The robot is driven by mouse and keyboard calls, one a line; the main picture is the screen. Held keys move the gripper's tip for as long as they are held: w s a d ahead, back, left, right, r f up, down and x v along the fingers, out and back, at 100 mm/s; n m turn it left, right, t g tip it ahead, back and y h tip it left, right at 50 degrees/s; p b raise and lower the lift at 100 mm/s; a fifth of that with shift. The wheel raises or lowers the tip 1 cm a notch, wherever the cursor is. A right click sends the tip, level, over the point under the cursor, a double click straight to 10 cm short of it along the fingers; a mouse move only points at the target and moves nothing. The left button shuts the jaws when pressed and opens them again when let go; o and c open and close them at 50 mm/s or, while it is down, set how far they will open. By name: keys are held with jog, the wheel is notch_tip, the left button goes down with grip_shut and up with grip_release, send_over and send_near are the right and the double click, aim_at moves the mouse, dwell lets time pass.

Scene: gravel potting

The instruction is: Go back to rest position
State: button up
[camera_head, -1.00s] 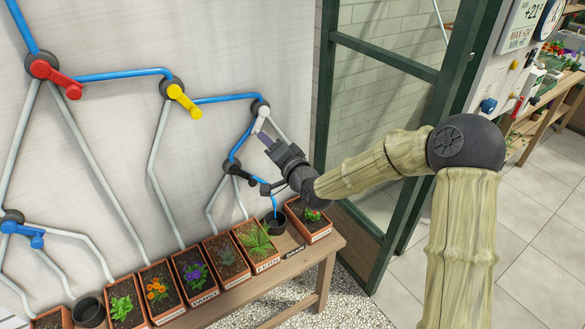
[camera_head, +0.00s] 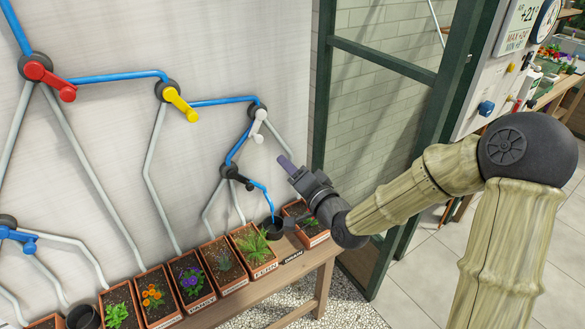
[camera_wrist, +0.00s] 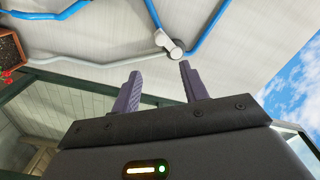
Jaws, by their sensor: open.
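My gripper (camera_head: 286,163) is in the air to the right of the pipe wall, below and right of the white valve (camera_head: 259,122). Its jaws are apart and empty. In the wrist view my gripper (camera_wrist: 160,88) has two purple fingers with a clear gap between them, and the white valve (camera_wrist: 170,43) shows beyond the fingertips, apart from them. The black valve (camera_head: 236,177) is to the left of my gripper, and a blue line runs from it down to the black drain pot (camera_head: 274,229).
A wooden bench (camera_head: 310,264) along the wall holds several planters. A planter (camera_head: 306,220) at its right end is partly hidden by my gripper. Red (camera_head: 48,80), yellow (camera_head: 179,102) and blue (camera_head: 20,236) valves are on the wall. A green door frame (camera_head: 322,90) stands behind my arm.

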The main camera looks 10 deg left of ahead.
jog(key=s+d+f+n+g+h+p, duration=0.2)
jog(key=d+h+p, duration=0.15)
jog(key=d, duration=0.35)
jog(key=s+d+f+n+g+h+p, duration=0.1)
jog(key=s+d+f+g+h+p, duration=0.15)
jog(key=d+h, duration=0.3)
jog(key=s+d+r+g+h+p, duration=0.1)
jog(key=s+d+r+g+p, duration=0.1)
jog(key=s+d, duration=0.4)
jog(key=s+d+r+g+h+p, duration=0.2)
jog(key=s+d+r+g, duration=0.1)
jog(key=s+d, duration=0.4)
jog(key=shift+s+r+g+p, duration=0.3)
jog(key=shift+s+g+p, duration=0.15)
jog(key=shift+g, duration=0.1)
